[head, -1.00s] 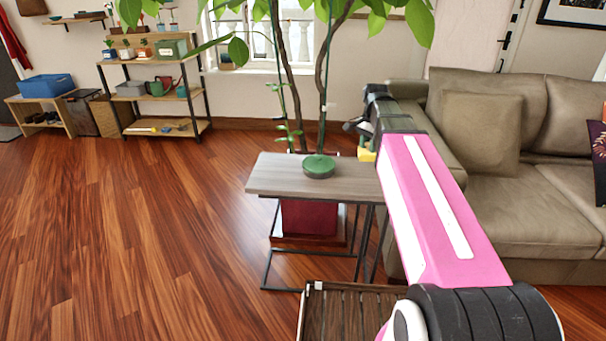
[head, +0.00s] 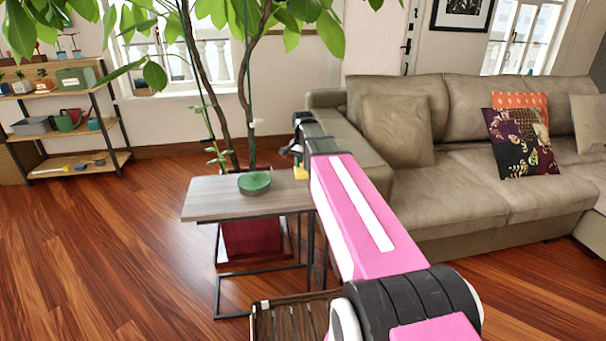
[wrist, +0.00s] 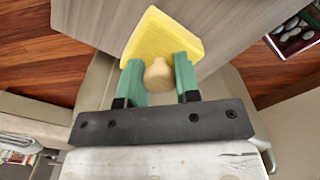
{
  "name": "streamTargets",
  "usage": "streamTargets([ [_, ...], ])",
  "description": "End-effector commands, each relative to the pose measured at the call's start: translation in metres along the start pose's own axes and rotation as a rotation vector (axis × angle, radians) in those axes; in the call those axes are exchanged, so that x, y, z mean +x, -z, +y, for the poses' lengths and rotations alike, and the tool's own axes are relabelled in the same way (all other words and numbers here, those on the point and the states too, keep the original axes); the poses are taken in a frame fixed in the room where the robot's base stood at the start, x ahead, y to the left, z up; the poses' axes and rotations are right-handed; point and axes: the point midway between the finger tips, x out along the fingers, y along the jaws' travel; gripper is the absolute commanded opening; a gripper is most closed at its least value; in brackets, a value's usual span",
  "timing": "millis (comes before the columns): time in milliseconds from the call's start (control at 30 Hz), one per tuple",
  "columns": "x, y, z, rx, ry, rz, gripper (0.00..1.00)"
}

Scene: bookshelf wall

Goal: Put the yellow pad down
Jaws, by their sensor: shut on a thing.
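The yellow pad (wrist: 160,36) has a rounded tan knob (wrist: 158,76) on it. My gripper (wrist: 158,68) is shut on that knob, with one green finger on either side. In the head view my gripper (head: 297,152) is at the right end of the side table, and a small part of the yellow pad (head: 300,173) shows below it. The side table's grey-brown wooden top (head: 215,205) lies beside and behind the pad; it also fills the upper wrist view (wrist: 232,22). I cannot tell whether the pad touches it.
A large potted plant (head: 250,240) stands behind the table. A beige sofa (head: 470,205) is close on the right. The tabletop's left part is bare.

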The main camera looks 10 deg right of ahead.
Motion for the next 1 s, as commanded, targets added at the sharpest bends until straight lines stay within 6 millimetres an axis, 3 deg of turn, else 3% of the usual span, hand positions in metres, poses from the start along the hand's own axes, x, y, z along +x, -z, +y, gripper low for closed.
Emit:
streamTargets([
  [167, 0.007, 0.004, 0.000, 0.000, 0.000, 0.000, 0.08],
  [467, 0.041, 0.004, 0.000, 0.000, -0.001, -0.001, 0.08],
  [867, 0.045, 0.004, 0.000, 0.000, 0.000, 0.000, 0.08],
  [900, 0.046, 0.004, 0.000, 0.000, 0.000, 0.000, 0.37],
  [967, 0.045, 0.004, 0.000, 0.000, 0.000, 0.000, 0.56],
  [1000, 0.045, 0.004, 0.000, 0.000, 0.000, 0.000, 0.56],
])
